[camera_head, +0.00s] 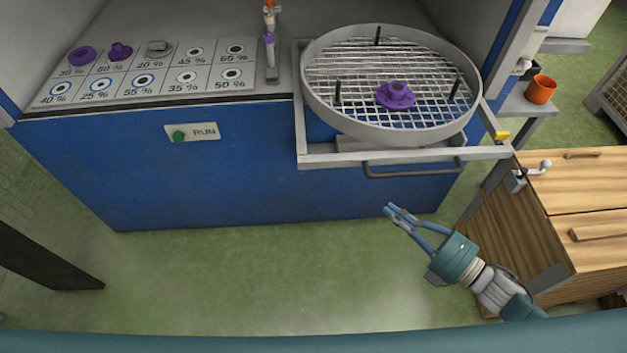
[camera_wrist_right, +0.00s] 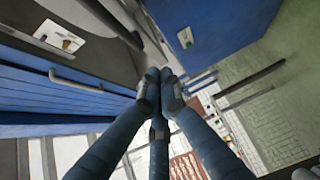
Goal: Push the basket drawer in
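The basket drawer's grey frame (camera_head: 314,159) sticks out from the front of the blue cabinet. The round wire-mesh basket (camera_head: 340,120) sits on it, with a purple flanged part (camera_head: 396,95) on the mesh. A dark bar handle (camera_head: 412,174) runs along the drawer's front. My right gripper (camera_head: 392,210) is below and in front of the handle, apart from it, pointing up-left. Its fingers come together at the tips with nothing between them, as the right wrist view (camera_wrist_right: 160,78) also shows. My left gripper is out of view.
A green RUN button (camera_head: 179,137) is on the cabinet front. A marked parts board (camera_head: 210,83) lies on the worktop. A wooden cabinet (camera_head: 575,190) stands close at right, and an orange cup (camera_head: 540,89) behind it. The green floor (camera_head: 250,270) in front is clear.

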